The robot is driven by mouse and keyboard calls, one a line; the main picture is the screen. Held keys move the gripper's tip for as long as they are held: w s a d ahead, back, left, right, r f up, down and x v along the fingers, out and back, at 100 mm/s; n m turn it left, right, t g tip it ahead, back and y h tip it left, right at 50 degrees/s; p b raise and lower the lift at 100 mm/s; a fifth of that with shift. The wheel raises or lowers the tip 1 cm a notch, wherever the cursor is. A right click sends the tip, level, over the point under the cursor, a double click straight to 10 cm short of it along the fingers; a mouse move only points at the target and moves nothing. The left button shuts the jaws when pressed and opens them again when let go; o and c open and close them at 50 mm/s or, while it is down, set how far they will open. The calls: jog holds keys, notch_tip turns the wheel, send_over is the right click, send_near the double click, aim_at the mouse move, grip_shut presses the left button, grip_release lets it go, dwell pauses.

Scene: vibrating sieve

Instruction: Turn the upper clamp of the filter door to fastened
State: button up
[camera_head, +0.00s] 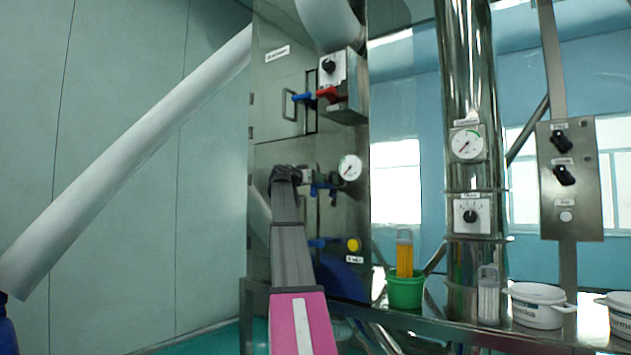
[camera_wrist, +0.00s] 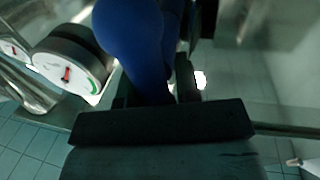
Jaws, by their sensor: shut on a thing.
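The filter door (camera_head: 300,222) is the lower metal panel of the cabinet. Its upper clamp (camera_head: 323,188) has a blue handle and sits just below and left of a round gauge. The lower blue clamp (camera_head: 320,243) lies roughly level, to the right of my arm. My gripper (camera_head: 307,178) is at the upper clamp, partly hidden behind my own wrist. In the wrist view, the blue handle (camera_wrist: 130,35) rises large from between the dark jaws (camera_wrist: 150,98), and the gripper is shut on it. The clamp's base is mostly hidden.
The gauge (camera_head: 350,168) is close beside the clamp and also shows in the wrist view (camera_wrist: 68,70). A green cup (camera_head: 405,291) stands on the shelf at right.

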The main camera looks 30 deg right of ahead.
jog(key=shift+w+a+f+n+t+h, duration=0.15)
jog(key=shift+w+f+n+t, duration=0.4)
jog(key=shift+n, duration=2.65)
jog(key=shift+w+a+f+n+t+h, duration=0.15)
jog(key=shift+n+t, duration=0.7)
jog(key=shift+n, duration=2.35)
jog(key=shift+w+a+f+n+t+h, duration=0.25)
jog(key=shift+n+t, duration=0.45)
jog(key=shift+n, duration=2.5)
jog(key=shift+w, duration=0.15)
jog(key=o, duration=0.8)
jog(key=shift+f, duration=0.1)
jog(key=v, duration=1)
jog(key=shift+s+a, duration=0.25)
jog(key=shift+a, duration=0.05)
